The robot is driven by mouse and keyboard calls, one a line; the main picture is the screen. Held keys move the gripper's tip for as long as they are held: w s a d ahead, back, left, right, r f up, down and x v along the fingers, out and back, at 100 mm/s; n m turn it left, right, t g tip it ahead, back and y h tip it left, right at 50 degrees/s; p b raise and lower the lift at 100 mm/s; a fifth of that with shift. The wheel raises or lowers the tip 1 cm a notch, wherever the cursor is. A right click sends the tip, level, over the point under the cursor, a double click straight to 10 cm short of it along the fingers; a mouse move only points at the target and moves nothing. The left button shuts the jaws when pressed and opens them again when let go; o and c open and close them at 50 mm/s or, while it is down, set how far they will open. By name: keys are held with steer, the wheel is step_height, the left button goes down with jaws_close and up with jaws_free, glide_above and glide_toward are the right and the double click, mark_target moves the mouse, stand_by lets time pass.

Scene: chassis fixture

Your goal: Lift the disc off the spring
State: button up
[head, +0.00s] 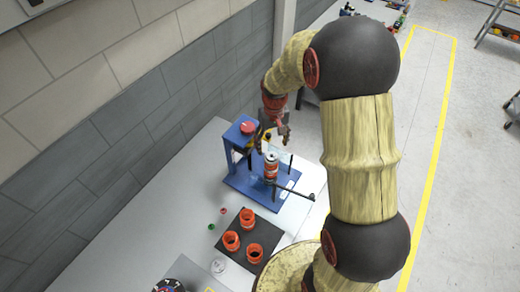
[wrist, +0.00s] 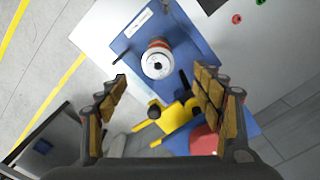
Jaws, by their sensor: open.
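A pale round disc (wrist: 157,66) with a dark centre tops a red and silver cylindrical stack on the blue fixture plate (wrist: 187,45). In the head view, the disc (head: 271,157) shows at the top of the upright stack. I cannot make out the spring as a separate part. My gripper (head: 274,138) is above the stack and slightly behind it, pointing down, with nothing between its fingers. In the wrist view my gripper (wrist: 160,80) has its fingers wide apart, and the disc appears between and just beyond the fingertips, not touching them.
A blue upright frame with a red knob (head: 248,128) stands left of the stack. A dark bar (head: 292,192) reaches out right. Several orange-red cups (head: 247,218) stand on a dark mat. Bare table lies to the left.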

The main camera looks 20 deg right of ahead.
mark_target(272, 156)
steer(key=shift+s+f, duration=0.15)
steer(key=shift+w+d+f+p, duration=0.15)
steer(key=shift+f+p, duration=0.2)
steer(key=shift+f, duration=1.45)
steer(key=shift+w+d+f+p, duration=0.15)
steer(key=shift+f+p, duration=0.2)
steer(key=shift+f, duration=1.4)
steer(key=shift+a, duration=0.1)
steer(key=shift+c, duration=1.3)
steer(key=c, duration=1.1)
